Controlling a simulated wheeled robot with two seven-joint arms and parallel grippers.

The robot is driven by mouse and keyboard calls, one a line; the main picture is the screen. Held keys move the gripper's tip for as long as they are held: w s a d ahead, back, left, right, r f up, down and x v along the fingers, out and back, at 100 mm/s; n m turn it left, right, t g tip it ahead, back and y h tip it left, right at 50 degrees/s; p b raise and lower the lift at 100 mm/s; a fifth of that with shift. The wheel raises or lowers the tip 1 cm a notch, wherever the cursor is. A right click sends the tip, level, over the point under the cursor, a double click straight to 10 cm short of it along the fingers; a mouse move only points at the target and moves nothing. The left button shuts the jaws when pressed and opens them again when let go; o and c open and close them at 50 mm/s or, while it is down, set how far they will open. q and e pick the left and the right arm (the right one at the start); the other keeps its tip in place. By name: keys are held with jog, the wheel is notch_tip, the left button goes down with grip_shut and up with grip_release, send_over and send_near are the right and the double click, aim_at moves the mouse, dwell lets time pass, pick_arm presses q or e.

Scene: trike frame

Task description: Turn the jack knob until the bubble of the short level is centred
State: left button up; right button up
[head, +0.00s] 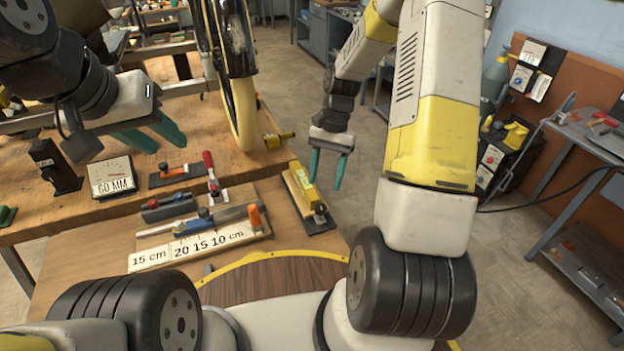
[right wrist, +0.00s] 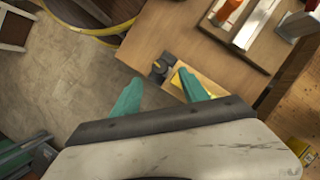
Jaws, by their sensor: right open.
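A short wooden board (head: 297,199) lies at the right end of the bench, with a yellow block that looks like the short level (head: 304,187) on it. A dark round knob, seemingly the jack knob (head: 320,211), sits at the board's near end; it also shows in the right wrist view (right wrist: 158,67), beside the yellow block (right wrist: 187,82). The bubble is too small to tell. My right gripper (head: 325,184) is open and empty, above and just right of the board, apart from the knob. My left gripper (head: 167,147) is open and empty over the bench's left part.
A gauge card (head: 111,177), a plane-like tool (head: 168,207) and a marked strip (head: 205,246) stand left of the board. A small yellow item (head: 279,140) lies near the bench's right edge.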

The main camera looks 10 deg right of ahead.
aim_at(320, 207)
jog(key=x, duration=0.7)
jog(key=shift+f, duration=0.25)
grip_shut()
